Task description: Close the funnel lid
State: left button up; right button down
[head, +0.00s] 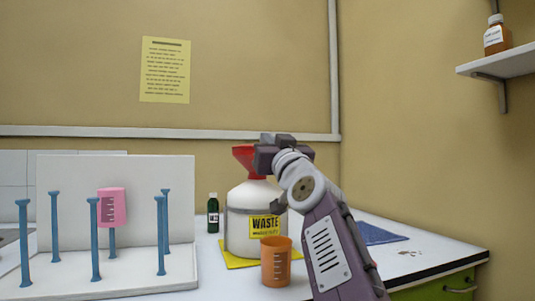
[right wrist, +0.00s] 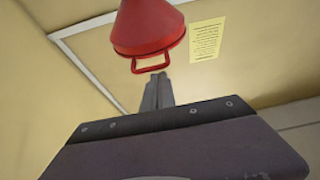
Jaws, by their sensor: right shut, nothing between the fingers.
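A red funnel (head: 243,156) sits on top of a white waste container (head: 250,215) with a yellow label. My right gripper (head: 266,153) is at the funnel's upper right side and covers part of it. In the right wrist view the funnel (right wrist: 147,28) shows its wide rim and a red loop handle (right wrist: 150,66). The shut, empty fingers of my right gripper (right wrist: 160,76) are close to this handle; I cannot tell whether they touch it. I cannot tell from these views how far the lid is open. My left gripper is not in view.
An orange beaker (head: 276,265) stands in front of the container, close to my right arm. A dark green bottle (head: 213,215) stands to its left. A white rack (head: 120,275) with blue posts and a pink beaker (head: 112,207) is further left. A blue cloth (head: 378,233) lies at the right.

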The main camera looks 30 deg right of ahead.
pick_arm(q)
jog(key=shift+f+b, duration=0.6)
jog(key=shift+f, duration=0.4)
pick_arm(e)
jog(key=shift+f, duration=0.6)
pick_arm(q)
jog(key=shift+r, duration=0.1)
